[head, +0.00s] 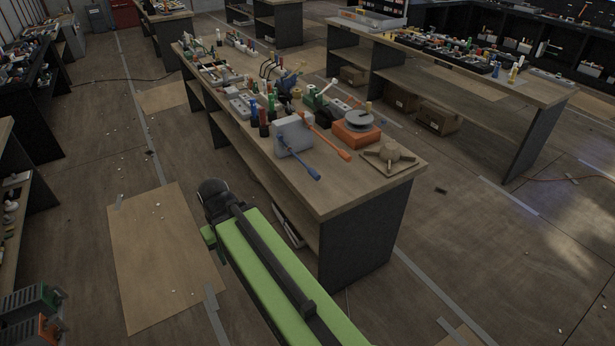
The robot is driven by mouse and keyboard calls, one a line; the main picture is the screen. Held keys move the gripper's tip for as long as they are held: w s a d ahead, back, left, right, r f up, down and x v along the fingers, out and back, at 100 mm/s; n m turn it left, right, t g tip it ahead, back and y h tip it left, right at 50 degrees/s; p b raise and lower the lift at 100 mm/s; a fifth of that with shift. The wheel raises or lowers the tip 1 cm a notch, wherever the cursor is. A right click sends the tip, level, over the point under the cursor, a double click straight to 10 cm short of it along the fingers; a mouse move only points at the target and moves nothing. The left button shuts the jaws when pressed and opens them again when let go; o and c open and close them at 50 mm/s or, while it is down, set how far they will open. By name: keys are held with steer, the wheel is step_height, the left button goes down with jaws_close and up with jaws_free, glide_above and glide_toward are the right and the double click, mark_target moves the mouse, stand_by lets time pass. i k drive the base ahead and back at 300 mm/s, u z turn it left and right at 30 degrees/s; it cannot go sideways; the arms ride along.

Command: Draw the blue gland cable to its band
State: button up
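A pale grey gland box (292,137) stands near the front edge of the middle bench. A blue cable (303,164) comes from its side and slopes down right, ending in a thicker blue tip (314,174) by the bench edge. An orange cable (328,139) with a thicker tip runs beside it, farther back. I cannot make out a band on the blue cable at this size. My gripper is not in view; only a green and black arm part of mine shows, short of the bench and apart from the box.
The bench top (345,190) is bare at its near end. An orange block with a grey disc (356,124) and a knobbed plate (391,158) stand right of the cables. Bottles and tools crowd behind. A board (160,255) lies on the floor at left.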

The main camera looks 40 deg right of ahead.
mark_target(310, 171)
steer(key=z, duration=0.05)
steer(key=i, duration=0.9)
steer(key=u, duration=0.05)
